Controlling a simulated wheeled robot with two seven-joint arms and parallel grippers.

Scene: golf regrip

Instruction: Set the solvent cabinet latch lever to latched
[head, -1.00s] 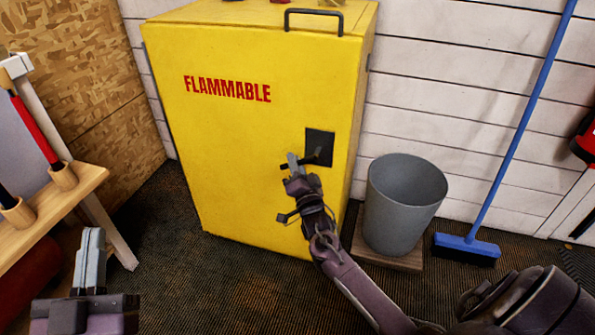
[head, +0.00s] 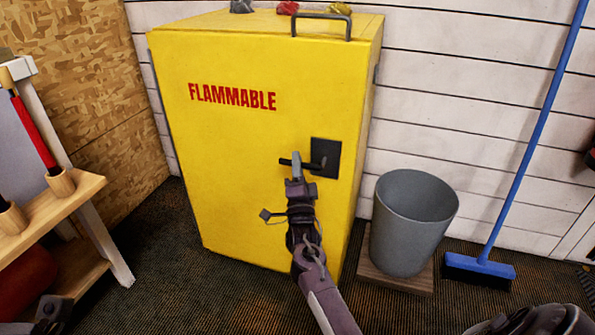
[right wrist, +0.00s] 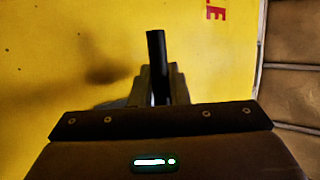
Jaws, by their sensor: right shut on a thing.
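The yellow solvent cabinet (head: 245,180), marked FLAMMABLE, stands upright with its front facing me. A dark latch plate (head: 326,150) sits at the right of its door. The black latch lever (head: 285,161) points left from the plate, about level in the head view. My right gripper (head: 296,166) is shut on the lever near its free end, its arm coming up from below. In the right wrist view the lever (right wrist: 156,55) stands between the fingers as a dark bar. A dark piece at the lower left edge seems to be my left gripper (head: 50,308); its jaws cannot be made out.
A grey bin (head: 412,225) stands on a wooden base right of the cabinet. A blue broom (head: 478,268) leans on the white wall. A wooden rack (head: 60,205) with a red-handled tool is at the left. Several small objects and a black handle (head: 322,16) are on the cabinet top.

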